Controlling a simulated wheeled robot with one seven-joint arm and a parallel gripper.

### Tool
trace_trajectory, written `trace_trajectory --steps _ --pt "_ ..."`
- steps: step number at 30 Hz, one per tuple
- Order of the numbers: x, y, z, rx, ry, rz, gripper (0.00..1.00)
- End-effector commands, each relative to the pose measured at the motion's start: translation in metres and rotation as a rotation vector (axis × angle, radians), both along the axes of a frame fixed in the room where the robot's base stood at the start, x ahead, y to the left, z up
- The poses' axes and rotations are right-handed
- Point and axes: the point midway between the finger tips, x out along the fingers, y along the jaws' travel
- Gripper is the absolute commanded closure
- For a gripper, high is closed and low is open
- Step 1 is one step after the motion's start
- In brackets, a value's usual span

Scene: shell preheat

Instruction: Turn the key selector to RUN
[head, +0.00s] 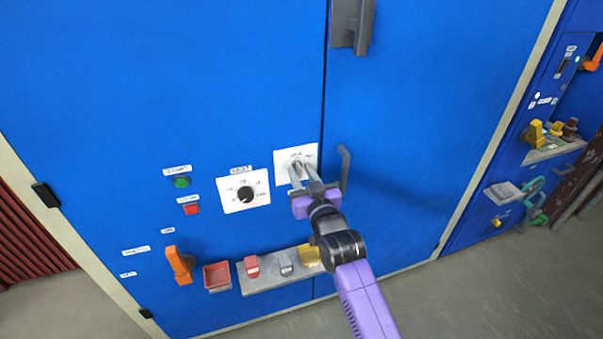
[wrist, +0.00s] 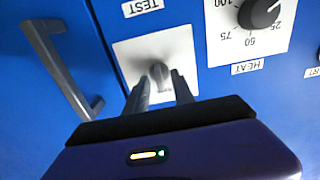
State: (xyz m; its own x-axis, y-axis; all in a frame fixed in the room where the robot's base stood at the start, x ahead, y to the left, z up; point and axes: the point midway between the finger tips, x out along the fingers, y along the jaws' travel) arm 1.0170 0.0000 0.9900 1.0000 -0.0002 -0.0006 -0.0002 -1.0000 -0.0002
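The key selector (wrist: 159,74) is a small grey knob on a white square plate on the blue cabinet door. The plate also shows in the head view (head: 309,153), where my gripper partly covers it. A TEST label (wrist: 142,7) sits beside the plate in the wrist view; I cannot read a RUN mark. My gripper (head: 299,166) is at the plate, and its two grey fingers are apart. In the wrist view the fingertips (wrist: 158,79) stand on either side of the selector with a gap visible. I cannot tell whether they touch it.
The HEAT dial (head: 245,194) is left of the selector. A grey door handle (head: 345,168) stands out close on the right. Green (head: 182,182) and red (head: 191,209) buttons and an orange handle (head: 180,265) are farther left. A ledge (head: 262,282) with several small items is below.

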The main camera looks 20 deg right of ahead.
Motion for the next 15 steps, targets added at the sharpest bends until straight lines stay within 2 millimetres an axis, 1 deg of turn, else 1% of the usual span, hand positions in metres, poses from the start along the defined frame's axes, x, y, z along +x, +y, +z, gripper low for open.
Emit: trace_trajectory --steps 2,3,7,8,15 --pt "-0.0001 0.0 0.0 0.0 0.0 0.0 0.7" --pt "-0.0002 0.0 0.0 0.0 0.0 0.0 0.72" --pt "-0.0002 -0.0001 0.0001 0.0 0.0 0.0 0.97" --pt "-0.0003 -0.0001 0.0001 0.0 0.0 0.0 1.0" --pt "-0.0003 -0.0001 0.0001 0.001 0.0 0.0 1.0"
